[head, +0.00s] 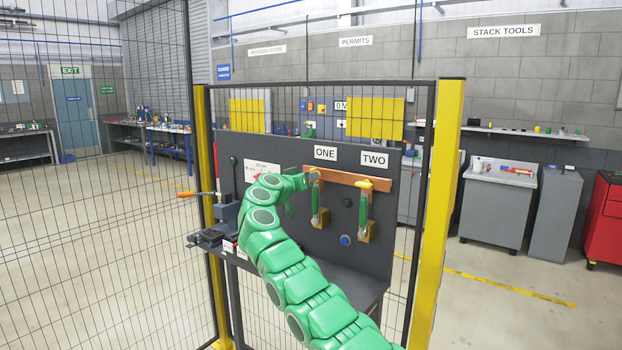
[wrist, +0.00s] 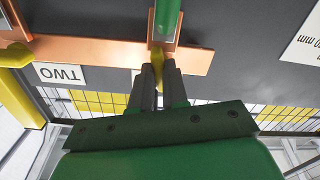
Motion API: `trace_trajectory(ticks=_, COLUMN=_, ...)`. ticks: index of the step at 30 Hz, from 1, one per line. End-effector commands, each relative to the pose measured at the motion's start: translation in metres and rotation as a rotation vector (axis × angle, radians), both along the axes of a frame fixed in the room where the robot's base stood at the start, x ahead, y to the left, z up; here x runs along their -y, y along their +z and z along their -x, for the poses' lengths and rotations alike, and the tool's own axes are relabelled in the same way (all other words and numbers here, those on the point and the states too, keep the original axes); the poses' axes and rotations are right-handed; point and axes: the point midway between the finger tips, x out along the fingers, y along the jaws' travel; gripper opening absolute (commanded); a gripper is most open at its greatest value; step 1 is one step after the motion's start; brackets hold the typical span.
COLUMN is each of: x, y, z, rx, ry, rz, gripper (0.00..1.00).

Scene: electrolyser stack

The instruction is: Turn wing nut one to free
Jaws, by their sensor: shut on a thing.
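Wing nut one is yellow and sits on the copper bar (head: 340,178) under the ONE label (head: 325,153). In the wrist view wing nut one (wrist: 157,68) shows between my two fingers, in front of the copper bar (wrist: 115,54). My gripper (head: 308,180) reaches it from the left in the head view. In the wrist view my gripper (wrist: 158,75) is shut on it, one dark finger on each side. The finger ends and the body of my gripper hide part of the nut. A green handle (head: 315,202) hangs below it.
A second yellow wing nut (head: 365,184) and green handle (head: 363,209) sit under the TWO label (head: 375,160). A blue button (head: 345,240) is low on the dark panel (head: 290,155). Yellow posts (head: 443,200) and mesh fencing flank the panel. A vice-like fixture (head: 222,225) stands left.

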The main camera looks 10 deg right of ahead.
Motion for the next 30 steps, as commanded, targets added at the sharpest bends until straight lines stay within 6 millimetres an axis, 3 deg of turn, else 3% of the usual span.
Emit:
trace_trajectory(ticks=16, x=-0.002, y=-0.0012, z=-0.0006, rx=0.204, ry=0.003, rz=-0.209, gripper=0.0)
trace_trajectory(ticks=17, x=-0.0009, y=-0.0004, z=-0.0003, rx=0.21, ry=0.003, rz=-0.212, gripper=0.15)
trace_trajectory(ticks=23, x=-0.0007, y=0.0003, z=-0.0002, rx=0.206, ry=0.002, rz=-0.207, gripper=0.46)
trace_trajectory(ticks=30, x=-0.0004, y=0.0003, z=-0.0001, rx=0.206, ry=0.001, rz=-0.206, gripper=0.47)
